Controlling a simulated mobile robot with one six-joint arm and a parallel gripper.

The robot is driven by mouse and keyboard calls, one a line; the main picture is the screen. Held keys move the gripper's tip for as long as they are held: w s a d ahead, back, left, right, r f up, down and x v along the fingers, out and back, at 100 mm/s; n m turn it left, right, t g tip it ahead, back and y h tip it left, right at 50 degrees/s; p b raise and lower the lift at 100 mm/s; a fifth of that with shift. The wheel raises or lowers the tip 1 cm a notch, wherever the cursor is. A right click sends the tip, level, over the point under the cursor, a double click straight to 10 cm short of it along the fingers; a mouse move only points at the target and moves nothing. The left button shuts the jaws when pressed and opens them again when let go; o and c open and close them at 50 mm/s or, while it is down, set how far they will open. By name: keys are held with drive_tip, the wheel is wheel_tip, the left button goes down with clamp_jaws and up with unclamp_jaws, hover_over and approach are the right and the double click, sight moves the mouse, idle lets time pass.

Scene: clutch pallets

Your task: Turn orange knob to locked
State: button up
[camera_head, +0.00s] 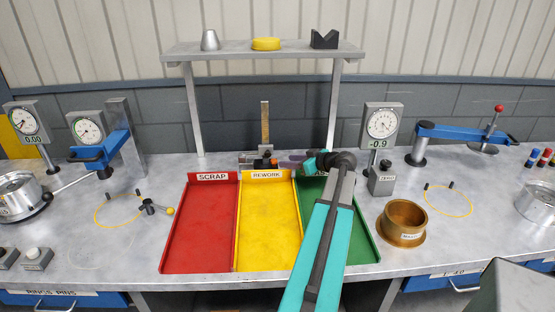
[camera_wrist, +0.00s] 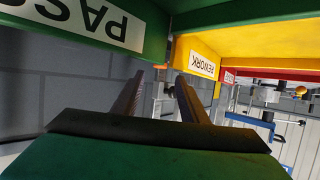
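A small orange knob (camera_head: 274,163) sits low on the height gauge (camera_head: 265,125) behind the REWORK tray in the head view. A dark knob is beside it. My gripper (camera_head: 287,165) reaches in from the right behind the trays, its fingers pointing left and close to the orange knob. In the wrist view my gripper (camera_wrist: 157,85) shows its two fingers apart, with a visible gap. Whether a finger touches the knob cannot be told.
Red SCRAP (camera_head: 200,235), yellow REWORK (camera_head: 268,235) and green (camera_head: 365,245) trays lie in front, my arm crossing the green one. A shelf (camera_head: 265,50) stands behind. A dial gauge (camera_head: 382,125) and brass ring (camera_head: 403,220) are right. The PASS label (camera_wrist: 95,20) is close in the wrist view.

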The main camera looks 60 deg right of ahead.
sight(274, 160)
drive_tip(key=p+x, duration=0.2)
drive_tip(key=x, duration=0.5)
drive_tip(key=shift+w, duration=0.15)
drive_tip(key=c, duration=1)
